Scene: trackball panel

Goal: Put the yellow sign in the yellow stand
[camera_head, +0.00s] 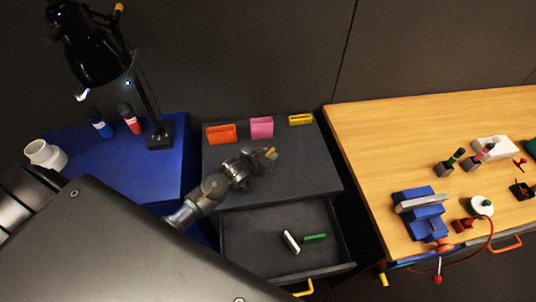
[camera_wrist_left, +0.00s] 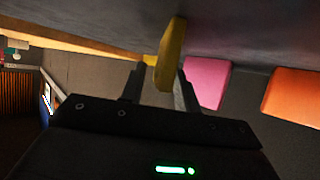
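The yellow sign (camera_wrist_left: 172,52) is a small flat plate held between the two fingers of my left gripper (camera_wrist_left: 160,88), which is shut on it. In the head view the sign (camera_head: 271,153) is a small yellow bit at the tip of my left gripper (camera_head: 268,156), above the grey cabinet top. The yellow stand (camera_head: 300,119) is at the back right of that top, beyond and right of the gripper, apart from the sign. In the left wrist view the sign mostly hides the yellow stand (camera_wrist_left: 150,60). My right gripper does not show.
A pink stand (camera_head: 262,127) and an orange stand (camera_head: 221,134) are left of the yellow one. Below, an open drawer (camera_head: 250,250) holds a white and a green item. A lamp (camera_head: 160,135) stands on the blue cabinet; a wooden table (camera_head: 370,130) is at right.

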